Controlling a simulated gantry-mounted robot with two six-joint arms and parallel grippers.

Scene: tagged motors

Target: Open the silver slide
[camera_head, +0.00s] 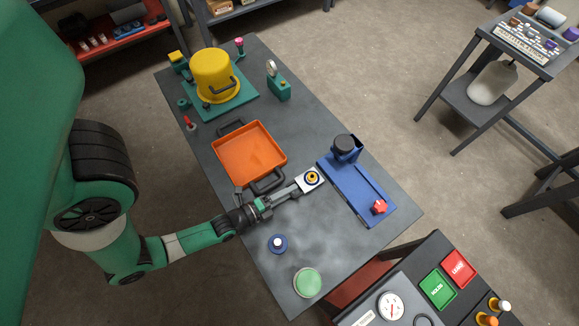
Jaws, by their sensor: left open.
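I cannot make out a silver slide for certain. A grey bar (284,193) lies at the front of my left gripper, and I cannot tell whether it is a slide or part of the gripper. My left gripper (268,202) is open over the table, in front of the orange tray's lower right corner. Just beyond it is a small white square plate (303,187) with a yellow and dark round knob (312,177). Whether the gripper touches the plate is unclear. My right gripper is out of view.
Nearby on the table (330,247) are an orange tray (247,150), a blue fixture (352,190) with a red star knob (379,207), a blue round piece (277,243) and a green disc (307,283). A yellow pot (214,72) stands at the back.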

